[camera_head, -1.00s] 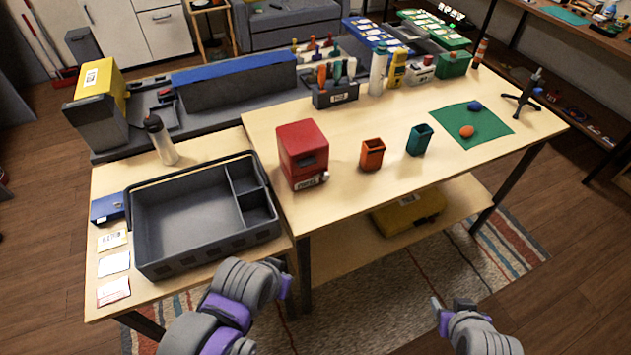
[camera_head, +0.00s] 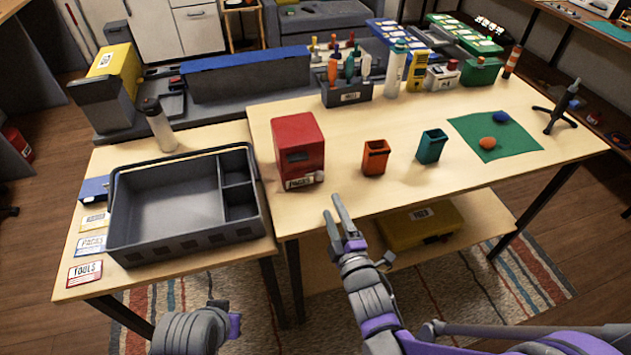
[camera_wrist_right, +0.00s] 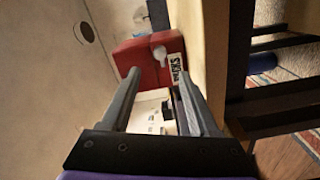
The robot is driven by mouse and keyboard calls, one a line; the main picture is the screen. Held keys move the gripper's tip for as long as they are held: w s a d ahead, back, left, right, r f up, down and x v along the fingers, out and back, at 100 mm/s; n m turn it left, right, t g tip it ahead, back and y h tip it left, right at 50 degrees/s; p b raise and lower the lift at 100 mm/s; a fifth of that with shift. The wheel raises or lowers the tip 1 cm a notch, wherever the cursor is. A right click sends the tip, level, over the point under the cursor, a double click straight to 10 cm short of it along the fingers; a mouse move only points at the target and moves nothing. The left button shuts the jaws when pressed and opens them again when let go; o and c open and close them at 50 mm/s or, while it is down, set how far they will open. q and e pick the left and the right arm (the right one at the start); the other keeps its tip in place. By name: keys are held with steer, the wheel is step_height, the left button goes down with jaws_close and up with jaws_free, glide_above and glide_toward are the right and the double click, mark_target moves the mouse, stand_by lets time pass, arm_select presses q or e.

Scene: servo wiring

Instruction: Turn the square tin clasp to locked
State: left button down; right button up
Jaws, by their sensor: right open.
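The red square tin (camera_head: 300,147) stands upright near the front edge of the table, left of the two small cups. A light knob-like piece, apparently the clasp (camera_head: 319,176), sits low at its front right corner. In the right wrist view the red tin (camera_wrist_right: 152,62) lies beyond the fingertips, with the pale clasp (camera_wrist_right: 160,53) and a white label facing me. My right gripper (camera_head: 331,206) is open and empty in front of the table edge, just below and right of the tin, apart from it. My left gripper's fingers are not visible; only part of that arm shows at the bottom.
An orange cup (camera_head: 375,157) and a teal cup (camera_head: 431,146) stand right of the tin. A grey divided tray (camera_head: 164,250) is to its left on the lower table. A yellow case (camera_head: 420,226) lies on the shelf below. The tabletop behind the tin has free room.

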mark_target(320, 178)
steer(key=x, duration=1)
steer(key=shift+d, duration=0.1)
jaws_close()
